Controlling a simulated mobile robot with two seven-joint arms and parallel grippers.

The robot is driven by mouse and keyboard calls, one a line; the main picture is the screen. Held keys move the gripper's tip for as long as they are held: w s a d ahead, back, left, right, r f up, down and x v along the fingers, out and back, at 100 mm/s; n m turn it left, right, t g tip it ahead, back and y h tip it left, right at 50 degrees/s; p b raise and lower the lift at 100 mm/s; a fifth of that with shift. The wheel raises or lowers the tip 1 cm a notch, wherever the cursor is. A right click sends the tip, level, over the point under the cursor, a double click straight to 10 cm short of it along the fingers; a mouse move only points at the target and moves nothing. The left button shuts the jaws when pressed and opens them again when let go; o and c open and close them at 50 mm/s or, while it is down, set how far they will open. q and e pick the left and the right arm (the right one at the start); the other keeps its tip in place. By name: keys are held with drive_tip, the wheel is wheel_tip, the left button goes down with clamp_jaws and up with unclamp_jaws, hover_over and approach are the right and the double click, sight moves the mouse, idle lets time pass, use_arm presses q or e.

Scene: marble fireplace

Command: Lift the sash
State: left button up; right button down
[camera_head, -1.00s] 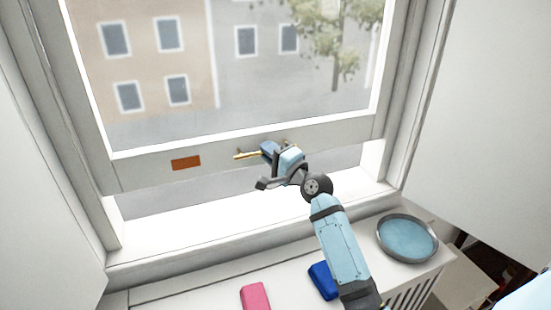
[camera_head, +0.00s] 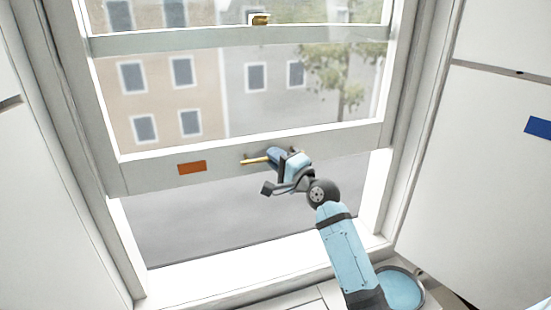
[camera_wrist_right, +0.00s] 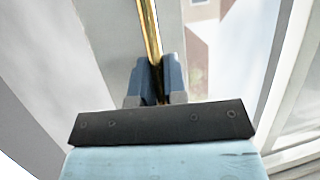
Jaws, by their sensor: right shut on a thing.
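The lower window sash (camera_head: 345,139) has a pale grey bottom rail with an orange-brown patch (camera_head: 192,167). It stands raised, with a wide open gap below it above the sill (camera_head: 215,281). A brass bar handle (camera_head: 254,160) runs along the rail. In the right wrist view the brass bar (camera_wrist_right: 150,35) runs between the two blue fingers (camera_wrist_right: 159,79). My left gripper is not in view.
A brass catch (camera_head: 260,19) sits near the top of the window. White panels stand on both sides, the right one with a blue patch (camera_head: 538,128). The opening below the sash is clear.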

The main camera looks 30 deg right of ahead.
drive_tip(key=shift+r, duration=0.2)
drive_tip(key=c, duration=1.2)
unclamp_jaws()
drive_tip(key=b+v, duration=0.3)
drive_tip(key=v, duration=1)
drive_tip(key=shift+s+d+f, duration=0.15)
drive_tip(key=shift+s, duration=0.25)
